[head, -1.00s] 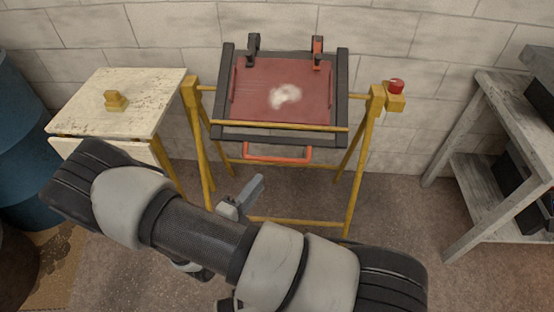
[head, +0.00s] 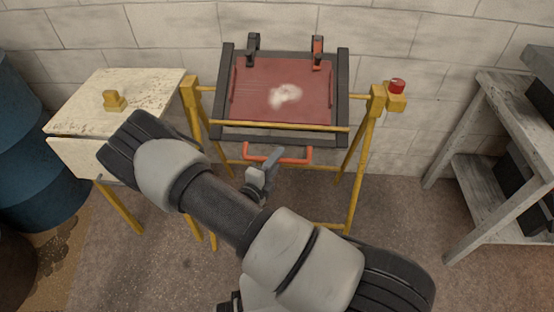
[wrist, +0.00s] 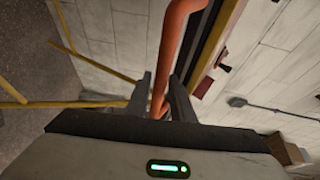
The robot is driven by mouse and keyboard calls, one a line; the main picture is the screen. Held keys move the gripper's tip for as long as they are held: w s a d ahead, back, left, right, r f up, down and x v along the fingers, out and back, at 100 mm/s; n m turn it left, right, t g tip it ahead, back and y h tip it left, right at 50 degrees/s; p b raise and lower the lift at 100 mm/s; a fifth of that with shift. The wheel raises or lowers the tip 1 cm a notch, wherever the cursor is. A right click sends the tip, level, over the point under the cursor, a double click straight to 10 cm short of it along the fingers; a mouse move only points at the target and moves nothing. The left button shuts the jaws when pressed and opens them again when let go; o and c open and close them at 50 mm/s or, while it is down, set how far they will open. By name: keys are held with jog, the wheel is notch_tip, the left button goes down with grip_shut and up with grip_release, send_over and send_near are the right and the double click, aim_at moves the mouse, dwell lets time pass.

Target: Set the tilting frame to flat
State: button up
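The tilting frame is a dark rectangular frame (head: 343,85) around a red panel (head: 255,75) with a white smudge. It hangs between the posts of a yellow stand (head: 357,150) and looks tilted, its near edge lower. An orange-red handle (head: 296,161) sticks out below its near edge. Contact with the bar cannot be told.
A red knob (head: 397,86) sits on the stand's right post. Black and orange clamps (head: 318,52) are on the frame's far edge. A grey shelf (head: 490,150) is at right.

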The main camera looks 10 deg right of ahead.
grip_shut()
jog(key=shift+r, duration=0.1)
notch_tip(320, 180, up, 12)
jog(key=s+n+g+y+p, duration=0.1)
jog(key=g+y+p, duration=0.1)
jog(key=p, duration=1.3)
jog(key=shift+s+a+g+p, duration=0.35)
jog(key=shift+g, duration=0.15)
jog(key=shift+w, duration=0.1)
grip_release()
